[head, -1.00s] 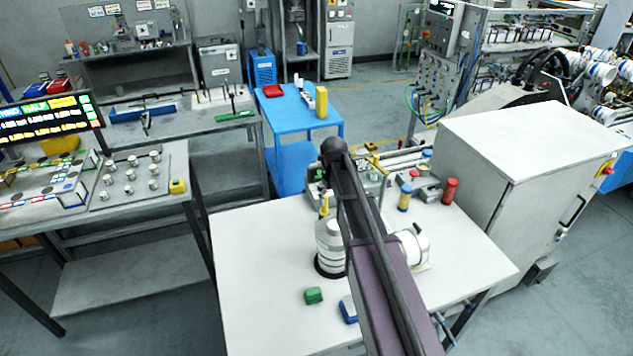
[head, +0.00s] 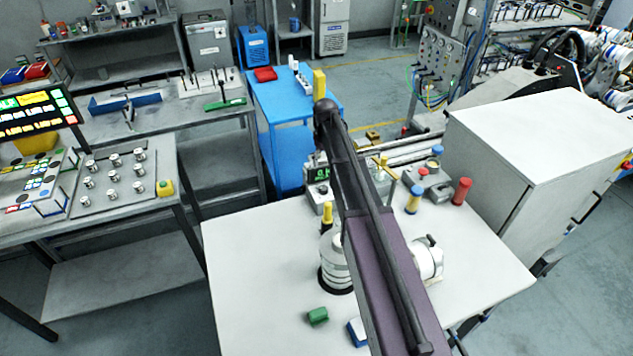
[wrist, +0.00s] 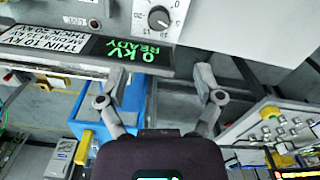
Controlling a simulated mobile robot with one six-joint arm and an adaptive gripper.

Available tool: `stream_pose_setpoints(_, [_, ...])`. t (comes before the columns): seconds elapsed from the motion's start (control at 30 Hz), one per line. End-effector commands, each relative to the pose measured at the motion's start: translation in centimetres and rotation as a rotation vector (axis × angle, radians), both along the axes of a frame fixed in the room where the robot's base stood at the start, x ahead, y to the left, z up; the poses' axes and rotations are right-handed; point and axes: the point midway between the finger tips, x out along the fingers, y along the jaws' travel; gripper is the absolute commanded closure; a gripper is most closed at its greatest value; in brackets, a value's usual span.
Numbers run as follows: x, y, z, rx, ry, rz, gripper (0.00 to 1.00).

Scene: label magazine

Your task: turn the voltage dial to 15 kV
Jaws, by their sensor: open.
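The voltage dial (wrist: 159,17) is a black knob with a white pointer line on a pale panel, at the top of the wrist view. The tester carrying this display (head: 318,180) stands at the back of the white table in the head view, partly behind my arm. My gripper (wrist: 160,78) is open, its two fingers spread and empty, apart from the dial in the picture. I cannot make out my gripper in the head view.
A white label (wrist: 45,40) lists thin, medium and thick settings. On the white table (head: 260,270) stand a white ribbed cylinder (head: 333,262), a green block (head: 317,316), a red cylinder (head: 461,191) and a blue-and-yellow cylinder (head: 414,199). A white cabinet (head: 550,140) stands at right.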

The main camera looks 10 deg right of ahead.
Motion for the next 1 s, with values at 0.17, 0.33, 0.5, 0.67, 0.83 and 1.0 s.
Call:
stream_pose_setpoints(0.17, [0.2,0.2,0.0,0.000,0.000,0.007,0.15])
stream_pose_setpoints(0.33, [0.2,0.8,0.0,0.000,0.000,0.015,0.15])
stream_pose_setpoints(0.5, [0.2,1.2,0.0,0.000,0.000,0.020,0.15])
stream_pose_setpoints(0.67, [0.2,1.4,-0.3,0.000,0.000,0.022,0.15])
stream_pose_setpoints(0.83, [0.2,1.5,-1.1,0.000,0.000,0.023,0.15])
stream_pose_setpoints(1.0, [0.2,1.5,-2.2,0.000,0.000,0.023,0.15])
